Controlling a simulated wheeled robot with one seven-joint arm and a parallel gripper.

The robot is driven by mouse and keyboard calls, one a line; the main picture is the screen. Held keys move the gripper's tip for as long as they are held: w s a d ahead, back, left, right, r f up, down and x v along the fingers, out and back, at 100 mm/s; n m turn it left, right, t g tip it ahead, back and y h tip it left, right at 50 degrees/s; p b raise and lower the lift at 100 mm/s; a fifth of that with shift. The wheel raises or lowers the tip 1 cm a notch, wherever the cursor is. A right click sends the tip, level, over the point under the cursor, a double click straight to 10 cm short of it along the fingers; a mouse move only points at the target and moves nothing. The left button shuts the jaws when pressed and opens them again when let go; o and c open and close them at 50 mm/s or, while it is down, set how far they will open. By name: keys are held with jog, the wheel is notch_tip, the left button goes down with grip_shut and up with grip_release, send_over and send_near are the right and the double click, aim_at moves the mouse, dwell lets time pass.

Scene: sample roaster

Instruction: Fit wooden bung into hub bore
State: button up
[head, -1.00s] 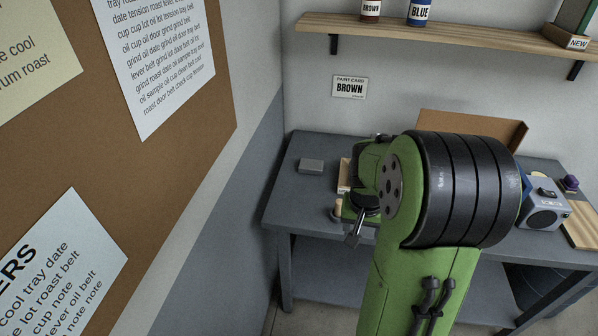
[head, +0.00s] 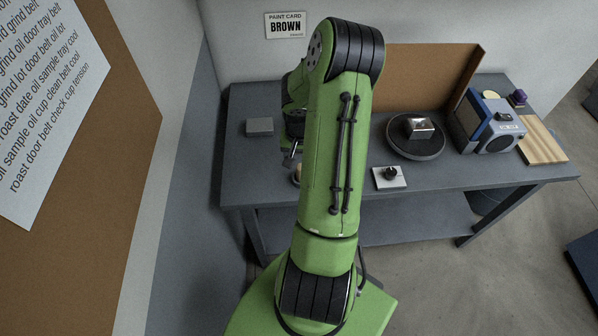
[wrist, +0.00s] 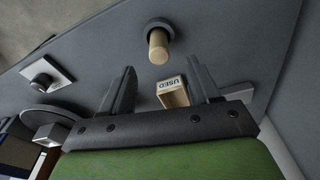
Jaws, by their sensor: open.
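The wooden bung is a pale wood cylinder (wrist: 158,46) in the wrist view, with one end at a dark round ring or base (wrist: 158,26). In the head view only a bit of it (head: 297,174) shows beside my arm. My gripper (wrist: 160,64) is open and empty, its two dark fingers apart. The bung lies just past the fingertips, between their lines; I cannot tell the exact gap. A black hub-like piece (head: 390,173) sits on a small white plate (head: 380,184) near the table's front edge, also seen in the wrist view (wrist: 41,79). Its bore cannot be made out.
A wooden box marked USED (wrist: 173,92) shows between my fingers, farther back. A round grey turntable (head: 402,149) bears a metal block (head: 419,127). A blue-grey machine (head: 487,122), a wooden board (head: 542,140) and a brown panel (head: 430,75) stand on the right. A grey block (head: 259,126) lies left.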

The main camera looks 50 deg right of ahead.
jog(key=f, duration=0.3)
jog(key=d+f, duration=0.1)
jog(key=f, duration=0.4)
jog(key=shift+w+d+f, duration=0.15)
jog(key=shift+w+f, duration=0.15)
jog(key=shift+f, duration=0.1)
jog(key=shift+r, duration=0.1)
jog(key=shift+c, duration=1.1)
jog(key=c, duration=0.9)
notch_tip(320, 180, up, 10)
jog(key=shift+r, duration=0.1)
